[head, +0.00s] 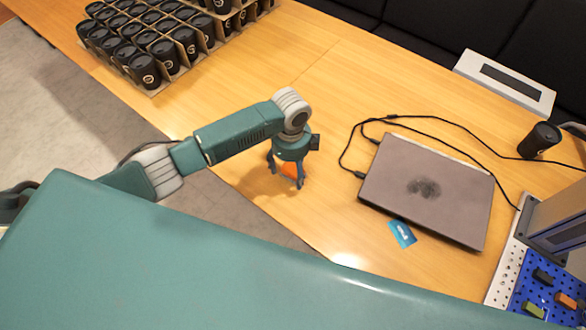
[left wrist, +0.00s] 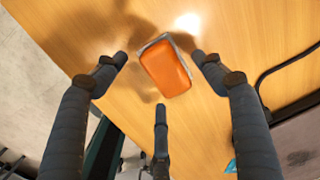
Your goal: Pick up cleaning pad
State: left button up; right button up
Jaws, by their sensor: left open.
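The cleaning pad (left wrist: 166,69) is an orange block with a grey edge, lying on the wooden table. In the left wrist view it lies just beyond and between the fingertips, with a bare gap to them. In the head view only a bit of its orange (head: 289,169) shows under my left gripper (head: 286,180), which hides the rest. My left gripper (left wrist: 163,75) points down above the pad, its three dark fingers spread and empty. My right gripper is not in view.
A closed laptop (head: 426,188) with a black cable lies to the right, near a blue card (head: 402,233). A black cup (head: 539,140) and a blue pegboard (head: 550,290) stand farther right. Trays of black cups (head: 155,45) fill the upper left. The table between is clear.

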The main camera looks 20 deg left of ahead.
aim_at(291, 171)
pick_arm(q)
jog(key=shift+f, duration=0.65)
jog(key=c, duration=1.3)
jog(key=shift+o, duration=0.2)
jog(key=shift+r, duration=0.1)
notch_tip(291, 171, up, 20)
jog(key=b, duration=0.2)
